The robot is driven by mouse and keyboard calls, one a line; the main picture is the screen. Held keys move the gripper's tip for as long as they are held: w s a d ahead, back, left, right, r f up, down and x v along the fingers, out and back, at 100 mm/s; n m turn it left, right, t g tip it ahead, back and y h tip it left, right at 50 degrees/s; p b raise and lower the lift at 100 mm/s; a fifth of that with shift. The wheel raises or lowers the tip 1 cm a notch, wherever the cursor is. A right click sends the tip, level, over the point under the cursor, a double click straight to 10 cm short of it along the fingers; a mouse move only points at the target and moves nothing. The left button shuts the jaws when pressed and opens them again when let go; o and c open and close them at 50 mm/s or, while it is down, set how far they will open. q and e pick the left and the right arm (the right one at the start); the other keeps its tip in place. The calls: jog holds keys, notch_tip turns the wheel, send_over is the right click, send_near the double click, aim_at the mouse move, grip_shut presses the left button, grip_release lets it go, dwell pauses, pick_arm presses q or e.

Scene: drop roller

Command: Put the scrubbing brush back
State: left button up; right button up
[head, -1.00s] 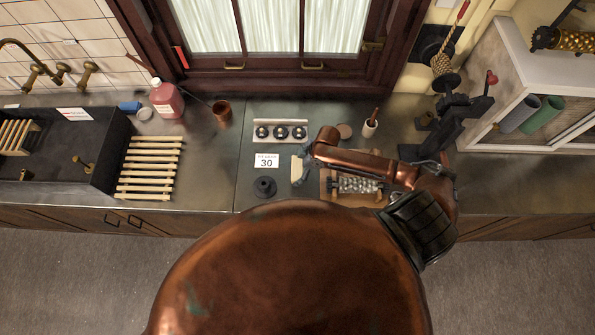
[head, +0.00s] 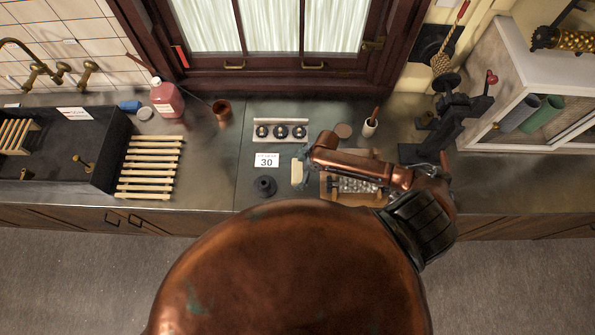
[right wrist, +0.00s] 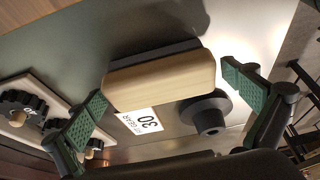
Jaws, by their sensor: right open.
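The scrubbing brush (head: 297,172) is a pale wooden block lying on the metal counter, just right of the white card marked 30 (head: 266,160). In the right wrist view the brush (right wrist: 160,80) shows its wooden back with a dark side behind it. My right gripper (head: 304,152) is just beyond the brush in the head view. Its green-padded fingers (right wrist: 163,84) are open, one to each side of the brush in the right wrist view, with gaps showing. My left gripper is not in view.
A wooden tray with a metal roller (head: 355,185) lies under my right arm. A black stepped disc (head: 264,186) stands left of the brush. A rack of black gears (head: 281,131), a copper cup (head: 222,110) and a slatted rack (head: 150,167) are nearby. Counter left of the card is clear.

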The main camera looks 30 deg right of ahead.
jog(key=shift+r, duration=0.1)
jog(key=b+v, duration=0.1)
jog(key=v, duration=1.1)
